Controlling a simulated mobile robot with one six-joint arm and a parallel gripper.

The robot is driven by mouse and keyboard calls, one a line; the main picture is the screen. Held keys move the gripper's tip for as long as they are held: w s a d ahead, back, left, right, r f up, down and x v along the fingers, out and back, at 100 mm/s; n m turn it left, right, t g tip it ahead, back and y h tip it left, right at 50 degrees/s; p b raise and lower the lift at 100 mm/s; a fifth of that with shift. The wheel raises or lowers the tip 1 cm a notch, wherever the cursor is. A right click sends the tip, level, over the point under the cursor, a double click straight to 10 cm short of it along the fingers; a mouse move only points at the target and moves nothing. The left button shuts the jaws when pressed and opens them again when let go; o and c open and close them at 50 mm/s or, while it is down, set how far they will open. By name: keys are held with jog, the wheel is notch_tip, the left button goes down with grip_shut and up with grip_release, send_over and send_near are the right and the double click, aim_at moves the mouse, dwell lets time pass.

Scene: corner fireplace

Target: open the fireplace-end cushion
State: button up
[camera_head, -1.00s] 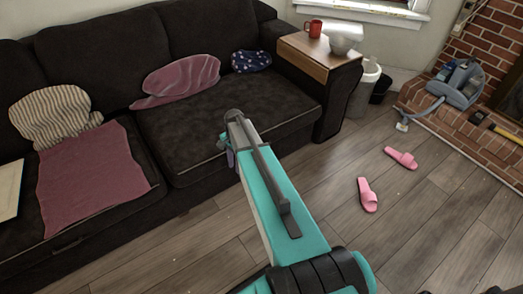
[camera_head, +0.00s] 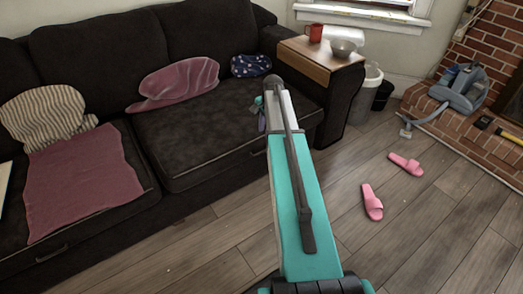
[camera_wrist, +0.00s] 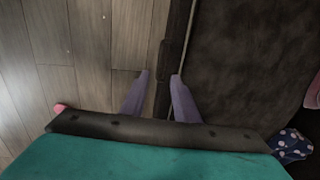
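The fireplace-end cushion (camera_head: 195,135) is the dark brown right-hand seat of the sofa, lying flat and closed. It also fills the right half of the wrist view (camera_wrist: 240,55). A dark pull handle (camera_wrist: 163,65) shows on the sofa's front face in the wrist view, just beyond and between the fingertips. My gripper (camera_wrist: 160,75) has two purple fingers, apart and empty, pointing at the handle; contact cannot be told. In the head view my gripper (camera_head: 261,112) is at the cushion's front right edge, partly hidden by my arm.
A pink pillow (camera_head: 175,84) and a blue dotted pillow (camera_head: 250,65) rest on this cushion. A wooden armrest tray (camera_head: 305,60) holds a red mug (camera_head: 315,33) and a bowl (camera_head: 343,48). Pink slippers (camera_head: 372,202) lie on the floor. A vacuum (camera_head: 462,90) stands on the brick hearth.

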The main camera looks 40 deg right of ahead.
aim_at(261, 152)
jog(key=shift+f, duration=0.1)
jog(key=w+f+b, duration=0.1)
jog(key=f, duration=0.8)
jog(key=w+f+b, duration=0.1)
jog(key=f, duration=0.3)
jog(key=shift+w+f+b, duration=0.2)
jog(key=shift+w+b, duration=0.1)
jog(key=shift+b, duration=0.05)
jog(key=shift+c, duration=0.3)
grip_shut()
